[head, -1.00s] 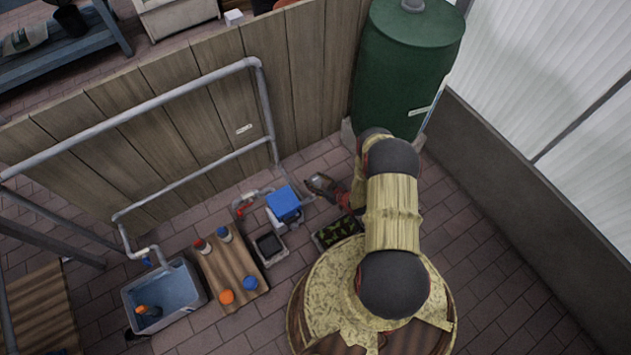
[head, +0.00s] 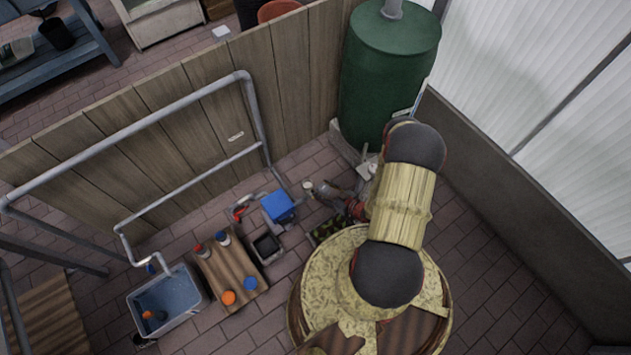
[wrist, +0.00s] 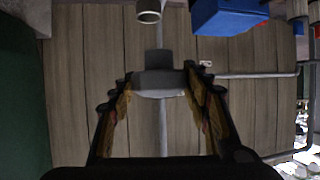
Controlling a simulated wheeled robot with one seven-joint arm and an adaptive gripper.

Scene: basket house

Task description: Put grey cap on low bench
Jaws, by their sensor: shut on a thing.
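My gripper (head: 326,189) is right of the blue box, low over the floor. In the wrist view my gripper (wrist: 160,92) is shut on the grey cap (wrist: 158,80), which sits between the fingertips. In the head view the cap cannot be told apart from the fingers. An open pipe end (head: 308,187) stands just left of the gripper; it also shows in the wrist view (wrist: 148,14), apart from the cap. The low bench (head: 232,271) of brown slats is to the left, with a red-topped bottle, a blue-topped bottle, an orange cap and a blue cap on it.
The blue box (head: 278,206) and a black tray (head: 267,246) stand between gripper and bench. A water tub (head: 168,301) is left of the bench. A grey pipe rail (head: 185,190) and plank fence (head: 190,125) run behind. A green barrel (head: 387,75) stands at the back.

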